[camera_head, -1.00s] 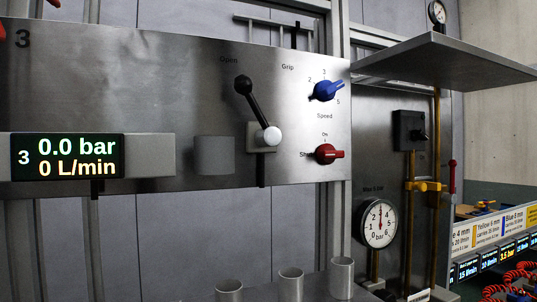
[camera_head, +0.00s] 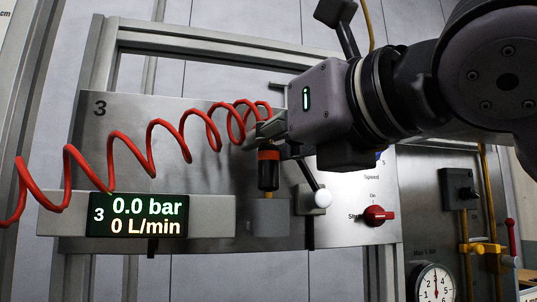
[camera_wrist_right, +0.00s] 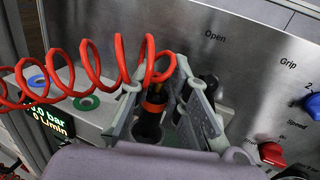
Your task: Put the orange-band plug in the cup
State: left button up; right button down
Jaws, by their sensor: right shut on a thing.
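The orange-band plug (camera_head: 268,172) is black with an orange band and hangs upright from my right gripper (camera_head: 272,130). In the right wrist view, the plug (camera_wrist_right: 151,117) is between the two grey fingers of my right gripper (camera_wrist_right: 165,90), which is shut on it. A grey cup-like holder (camera_head: 270,217) on the panel is directly below the plug. The plug's lower end is at about the holder's top edge; I cannot tell whether it is inside. The holder is hidden in the wrist view. My left gripper is not in view.
A red coiled hose (camera_head: 150,135) runs left from the plug. A red knob (camera_head: 376,215) sits further right. The display (camera_head: 138,215) reads 0.0 bar, 0 L/min.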

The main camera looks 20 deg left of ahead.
notch_tip(320, 180, down, 2)
jog(key=shift+w+d, duration=0.15)
jog(key=shift+f+b, duration=0.2)
jog(key=shift+b, duration=0.1)
jog(key=c, duration=1.5)
grip_release()
jog(key=shift+c, duration=0.2)
jog(key=shift+r, duration=0.1)
